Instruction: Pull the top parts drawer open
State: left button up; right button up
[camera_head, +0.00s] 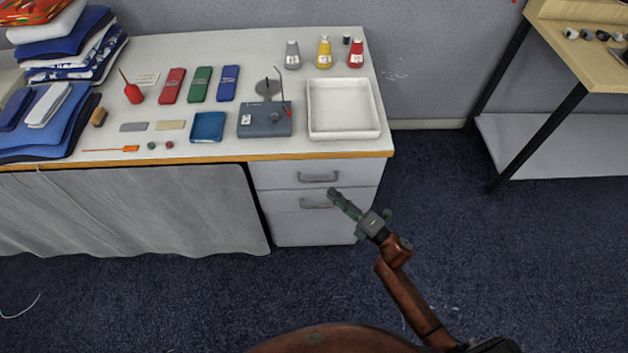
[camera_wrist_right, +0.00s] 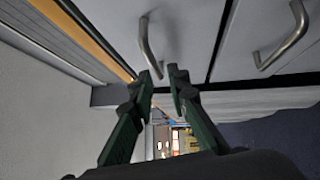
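The top parts drawer (camera_head: 280,176) is the upper grey front under the table's right end, and it looks shut. Its metal bar handle (camera_head: 318,178) also shows in the wrist view (camera_wrist_right: 146,42), near the table's orange edge strip. My right gripper (camera_head: 334,194) is in front of the drawers, a little below and right of that handle in the head view. In the wrist view its two green fingers (camera_wrist_right: 163,72) are apart with nothing between their tips. The lower end of the top handle appears close to the tips; contact cannot be told. My left gripper is out of view.
A lower drawer with its own handle (camera_head: 316,205) sits below, also seen in the wrist view (camera_wrist_right: 287,38). On the table (camera_head: 230,47) are a white tray (camera_head: 343,131), bottles and a grey device (camera_head: 264,122). Blue carpet (camera_head: 440,200) is clear to the right.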

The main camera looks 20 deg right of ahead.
aim_at(317, 181)
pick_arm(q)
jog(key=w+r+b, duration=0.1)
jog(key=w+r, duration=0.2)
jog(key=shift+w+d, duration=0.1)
pick_arm(e)
jog(key=x, duration=0.8)
jog(key=shift+s+a+r, duration=0.1)
jog(key=shift+a+r, duration=0.05)
jog(key=shift+r, duration=0.25)
jog(key=shift+c, duration=0.7)
grip_shut()
